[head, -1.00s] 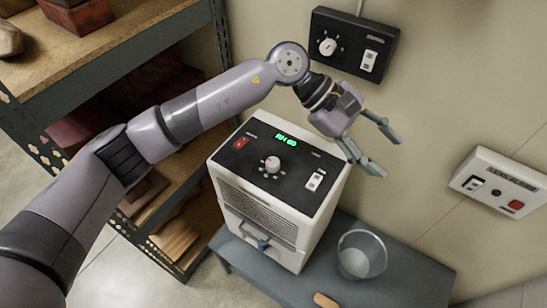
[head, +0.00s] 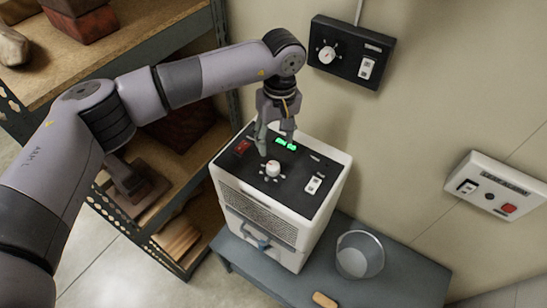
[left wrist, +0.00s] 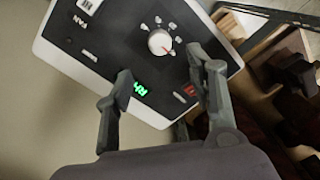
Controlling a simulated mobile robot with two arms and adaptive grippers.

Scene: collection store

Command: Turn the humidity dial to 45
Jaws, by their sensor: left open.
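The humidity dial (head: 272,168) is a white round knob on the black top panel of a white dehumidifier (head: 263,205). It also shows in the left wrist view (left wrist: 160,42), with a red pointer mark and several printed marks around it. My left gripper (head: 276,150) points down over the panel, just behind the dial, open and empty. In the left wrist view its two fingers (left wrist: 163,80) are spread apart, and the dial lies beyond them, untouched. A green display (head: 286,144) is partly hidden by a finger; its digits cannot be read. My right gripper is not in view.
A red switch (head: 242,147) and a white rocker switch (head: 313,185) flank the dial. A black control box (head: 350,52) and a white box (head: 495,185) hang on the wall. A bucket (head: 359,256) stands on the grey bench (head: 405,270). Shelves (head: 150,40) stand at left.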

